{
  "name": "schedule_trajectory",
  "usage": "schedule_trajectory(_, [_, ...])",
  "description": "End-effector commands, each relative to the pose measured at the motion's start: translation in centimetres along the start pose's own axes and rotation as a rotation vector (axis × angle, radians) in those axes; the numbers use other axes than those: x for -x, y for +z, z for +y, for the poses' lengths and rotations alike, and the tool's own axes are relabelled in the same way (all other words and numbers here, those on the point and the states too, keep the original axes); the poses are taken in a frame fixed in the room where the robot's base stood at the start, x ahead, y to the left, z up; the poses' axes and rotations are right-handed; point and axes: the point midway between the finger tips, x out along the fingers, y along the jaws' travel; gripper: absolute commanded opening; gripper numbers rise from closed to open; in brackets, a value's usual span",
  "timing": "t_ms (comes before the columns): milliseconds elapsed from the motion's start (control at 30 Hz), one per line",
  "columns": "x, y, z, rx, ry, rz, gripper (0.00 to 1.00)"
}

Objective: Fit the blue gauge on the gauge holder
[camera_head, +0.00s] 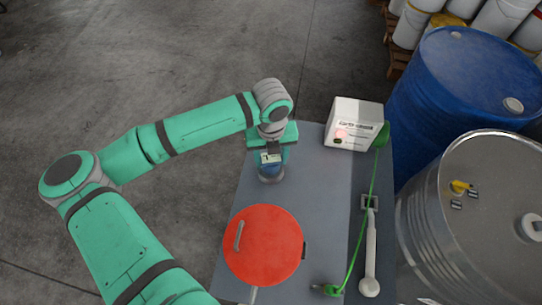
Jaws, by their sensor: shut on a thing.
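My gripper (272,147) points down over the far left part of the grey table. It is shut on the blue gauge (270,174), a small blue round-bodied piece with a pale face at the top. The jaws hide part of it. I cannot tell whether its underside touches the table. No part is clearly recognisable as the gauge holder. A small dark square fitting (370,202) with a long white handle-like piece (370,255) below it lies on the right side of the table, apart from my gripper.
A red round lid (262,245) with a handle lies nearer. A white box (354,123) stands at the back right, with a green cable (371,195) running forward. A blue drum (455,80) and a steel drum (480,215) stand right of the table (328,180).

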Motion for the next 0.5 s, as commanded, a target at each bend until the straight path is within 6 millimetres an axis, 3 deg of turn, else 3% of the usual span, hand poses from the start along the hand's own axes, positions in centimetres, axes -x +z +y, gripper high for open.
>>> schedule_trajectory(500, [-1.1,0.0,0.0,0.000,0.000,0.001,0.16])
